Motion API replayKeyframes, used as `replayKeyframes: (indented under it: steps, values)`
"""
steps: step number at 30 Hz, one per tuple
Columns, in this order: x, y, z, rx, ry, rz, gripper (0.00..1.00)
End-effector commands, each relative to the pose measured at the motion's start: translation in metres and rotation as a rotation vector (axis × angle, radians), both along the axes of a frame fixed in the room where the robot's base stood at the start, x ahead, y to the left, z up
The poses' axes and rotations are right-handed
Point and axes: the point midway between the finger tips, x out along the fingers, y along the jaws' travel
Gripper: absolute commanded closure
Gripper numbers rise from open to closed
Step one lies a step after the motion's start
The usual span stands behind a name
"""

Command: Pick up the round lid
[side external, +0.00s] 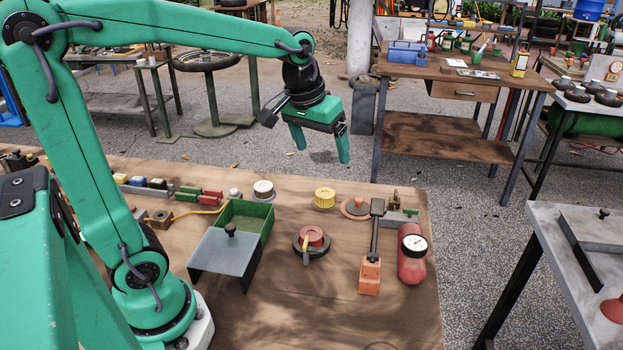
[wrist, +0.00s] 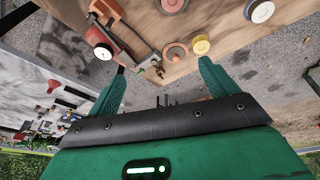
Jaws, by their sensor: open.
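The round lid (side external: 350,210) looks like a flat orange-brown disc with a small knob, lying on the wooden bench near its far edge, right of centre. It also shows in the wrist view (wrist: 176,54), ahead of and between the fingers. My gripper (side external: 322,155) is open and empty, pointing down in the air beyond the bench's far edge. In the wrist view its two green fingers (wrist: 162,67) are spread wide, and nothing is between them. The gripper is apart from the lid.
A yellow spool (side external: 325,198) sits close left of the lid. A long-handled tool with an orange block (side external: 370,275) and a red gauge cylinder (side external: 412,260) lie to its right. A dark disc with a red top (side external: 311,240) is nearer. The green box (side external: 255,217) stands left.

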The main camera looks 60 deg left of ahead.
Motion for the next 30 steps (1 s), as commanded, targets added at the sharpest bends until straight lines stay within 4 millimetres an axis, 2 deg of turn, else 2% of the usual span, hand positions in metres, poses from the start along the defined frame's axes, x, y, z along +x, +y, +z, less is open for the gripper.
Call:
replayKeyframes:
  steps: [8, 17, 30]
  values:
    - [0.053, 0.015, -0.023, -0.027, 0.069, 0.104, 0.14]
    - [0.106, 0.034, -0.060, -0.052, 0.139, 0.218, 0.14]
    - [0.167, 0.064, -0.139, -0.080, 0.240, 0.388, 0.14]
